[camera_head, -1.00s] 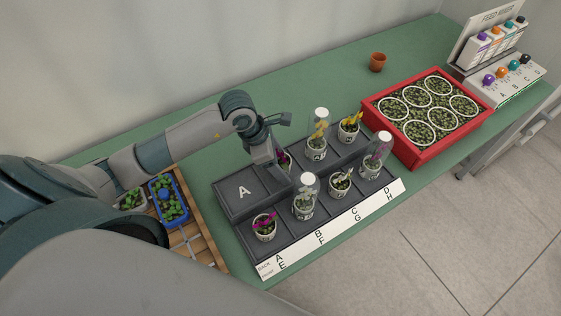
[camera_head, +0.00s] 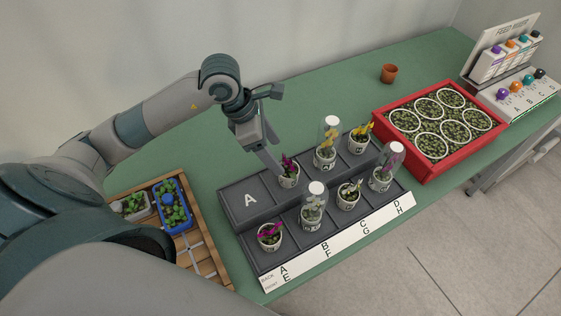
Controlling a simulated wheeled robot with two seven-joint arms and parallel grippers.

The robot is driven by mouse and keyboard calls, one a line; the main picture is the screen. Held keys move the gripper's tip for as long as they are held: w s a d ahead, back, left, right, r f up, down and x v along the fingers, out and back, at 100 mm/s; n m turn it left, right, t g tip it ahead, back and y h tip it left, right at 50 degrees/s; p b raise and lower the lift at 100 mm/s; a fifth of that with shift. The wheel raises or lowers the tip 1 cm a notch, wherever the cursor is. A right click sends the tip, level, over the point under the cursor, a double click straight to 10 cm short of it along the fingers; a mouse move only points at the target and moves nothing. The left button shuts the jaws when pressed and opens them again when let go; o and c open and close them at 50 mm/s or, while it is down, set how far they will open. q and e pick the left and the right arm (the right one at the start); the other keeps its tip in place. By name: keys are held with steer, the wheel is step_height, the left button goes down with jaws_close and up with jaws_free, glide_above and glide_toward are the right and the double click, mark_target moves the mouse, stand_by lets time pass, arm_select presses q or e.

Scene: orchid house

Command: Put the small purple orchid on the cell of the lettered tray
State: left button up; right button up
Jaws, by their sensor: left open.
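The lettered tray (camera_head: 234,217) is dark grey, with two stepped rows of cells and a white letter strip along its front. Its back-left cell, marked A, is empty. A purple orchid in a white pot (camera_head: 289,182) stands upright in the back row, just right of cell A. Another purple-pink orchid in a white pot (camera_head: 269,243) stands in the front-left cell. I cannot tell which one is the small one. My left gripper (camera_head: 274,161) is open, its fingers pointing down just left of and beside the back-row purple orchid. My right gripper is not in view.
Other potted orchids fill the tray's right part, some under clear covers, such as one in front (camera_head: 313,212). A red crate (camera_head: 424,175) of ringed plants stands right. A wooden tray (camera_head: 212,250) with a blue basket lies left. A small terracotta pot (camera_head: 389,73) stands behind.

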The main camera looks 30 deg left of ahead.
arm_select(q)
steer(key=shift+v, duration=0.95)
